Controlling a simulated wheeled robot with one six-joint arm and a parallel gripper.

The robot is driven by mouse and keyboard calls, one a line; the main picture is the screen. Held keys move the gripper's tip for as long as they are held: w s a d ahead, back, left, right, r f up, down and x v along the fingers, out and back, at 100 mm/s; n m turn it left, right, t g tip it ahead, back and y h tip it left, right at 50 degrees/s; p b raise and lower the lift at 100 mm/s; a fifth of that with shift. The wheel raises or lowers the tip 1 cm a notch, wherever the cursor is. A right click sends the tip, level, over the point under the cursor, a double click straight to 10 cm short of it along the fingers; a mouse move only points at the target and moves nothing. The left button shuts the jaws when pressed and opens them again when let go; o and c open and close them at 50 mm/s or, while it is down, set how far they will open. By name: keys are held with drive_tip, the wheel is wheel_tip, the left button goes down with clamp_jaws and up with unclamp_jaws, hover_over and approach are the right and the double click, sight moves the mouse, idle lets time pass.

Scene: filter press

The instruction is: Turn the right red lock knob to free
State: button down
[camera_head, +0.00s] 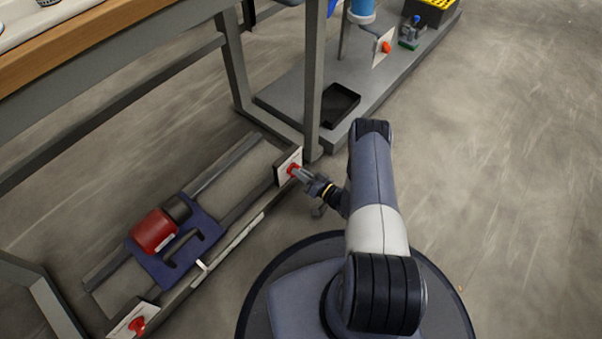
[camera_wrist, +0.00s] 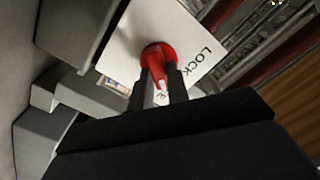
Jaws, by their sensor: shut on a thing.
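The right red lock knob (camera_head: 293,169) sits on a white label plate (camera_head: 285,164) at the right end of the low rail frame. In the wrist view the red knob (camera_wrist: 157,55) shows between my two dark fingertips. The plate (camera_wrist: 125,30) there reads "LOCK" at its right, and part of another word shows below the knob. My gripper (camera_head: 303,176) is shut on the knob's handle; in the wrist view its fingers (camera_wrist: 162,82) lie on both sides of it. The fingers hide part of the handle and of the lower lettering.
A left red knob (camera_head: 137,324) is at the frame's near left end. A blue carriage (camera_head: 163,268) with a red cylinder (camera_head: 153,230) sits on the rails. A table leg (camera_head: 313,80) stands just behind the right knob. Open floor (camera_head: 510,180) lies to the right.

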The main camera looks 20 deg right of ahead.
idle(0.3)
drive_tip(key=c, duration=1.4)
unclamp_jaws()
drive_tip(key=shift+o, duration=0.2)
drive_tip(key=shift+d, duration=0.1)
drive_tip(key=p+v, duration=0.3)
drive_tip(key=v, duration=0.7)
drive_tip(key=shift+s+d, duration=0.15)
drive_tip(key=shift+s, duration=0.2)
drive_tip(key=b+x, duration=0.3)
drive_tip(key=x, duration=0.8)
drive_tip(key=shift+s+d, duration=0.15)
